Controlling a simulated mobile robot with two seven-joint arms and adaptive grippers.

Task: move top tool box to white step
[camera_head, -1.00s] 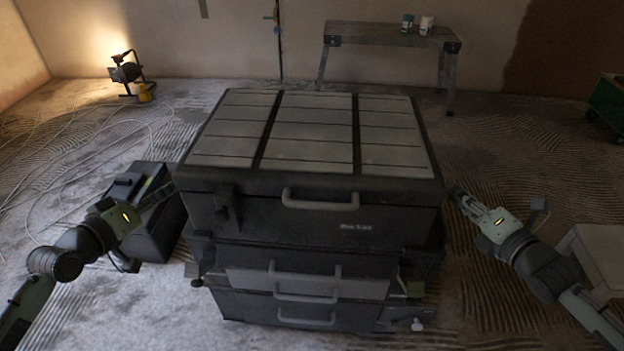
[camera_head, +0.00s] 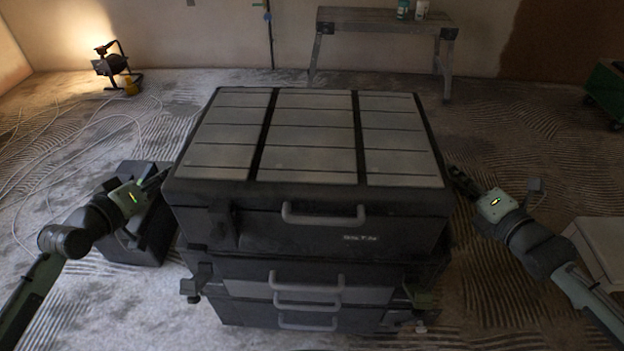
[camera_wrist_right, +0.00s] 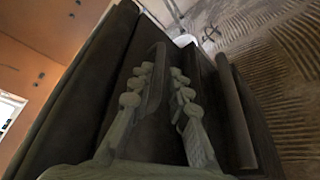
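The top tool box (camera_head: 310,222), black with grey lid panels and a front handle, is level above the stacked lower tool boxes (camera_head: 255,289). Any gap between them is hard to judge. My right gripper (camera_head: 462,182) is at its right side; in the right wrist view its fingers (camera_wrist_right: 160,78) lie on both sides of a dark bar on the box side. My left gripper (camera_head: 160,178) meets the left side, with its fingertips partly hidden. The white step (camera_head: 598,245) is at the right edge, partly cut off and partly behind my right arm.
A black case (camera_head: 150,235) stands on the floor left of the stack, behind my left arm. A work bench (camera_head: 385,20) with cups is at the back wall. A lit lamp (camera_head: 113,65) and cables lie back left; a green cart (camera_head: 606,90) is back right.

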